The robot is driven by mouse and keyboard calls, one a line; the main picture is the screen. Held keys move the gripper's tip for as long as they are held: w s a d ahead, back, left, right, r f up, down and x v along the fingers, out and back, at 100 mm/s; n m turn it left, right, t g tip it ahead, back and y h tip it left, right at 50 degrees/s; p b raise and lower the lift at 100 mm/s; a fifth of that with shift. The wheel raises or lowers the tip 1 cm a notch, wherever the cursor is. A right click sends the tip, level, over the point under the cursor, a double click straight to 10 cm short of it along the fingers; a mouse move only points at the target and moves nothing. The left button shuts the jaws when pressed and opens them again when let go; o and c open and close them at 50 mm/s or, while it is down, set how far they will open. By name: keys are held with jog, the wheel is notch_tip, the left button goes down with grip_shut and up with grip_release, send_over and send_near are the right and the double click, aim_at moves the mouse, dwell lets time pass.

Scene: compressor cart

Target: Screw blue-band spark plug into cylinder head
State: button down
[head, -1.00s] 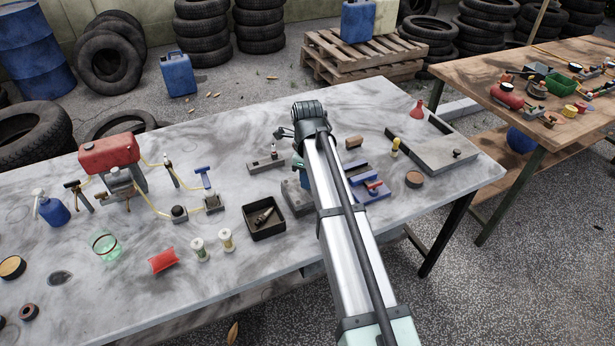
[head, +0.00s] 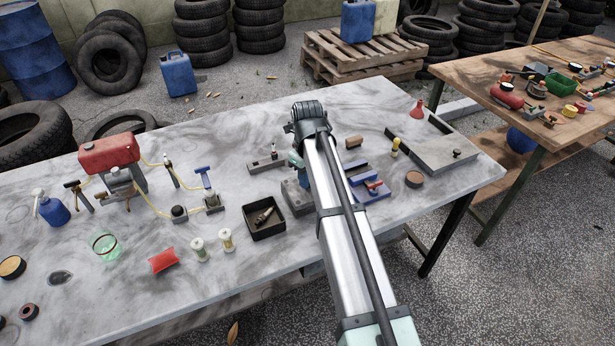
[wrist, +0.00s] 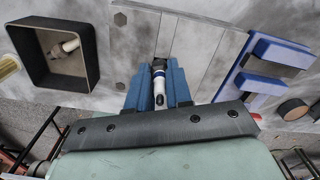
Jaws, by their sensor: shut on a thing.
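The blue-band spark plug (wrist: 158,88) is held between the blue fingers of my gripper (wrist: 158,82), which is shut on it. Its white body and blue band show in the wrist view; its far end points toward the cylinder head and is hidden. The grey cylinder head block (wrist: 190,45) lies beyond the fingers, with a dark slot in line with the plug. Whether the plug touches it I cannot tell. In the head view the cylinder head (head: 296,196) is partly covered by my arm, and the plug is hidden.
A black tray (wrist: 92,80) with another spark plug (wrist: 66,48) is left of the block; the tray also shows in the head view (head: 250,226). A blue fixture (head: 378,194) stands right of my arm.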

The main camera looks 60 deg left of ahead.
jog(key=m, duration=0.4)
jog(key=shift+m, duration=0.3)
jog(key=c, duration=1.2)
grip_release()
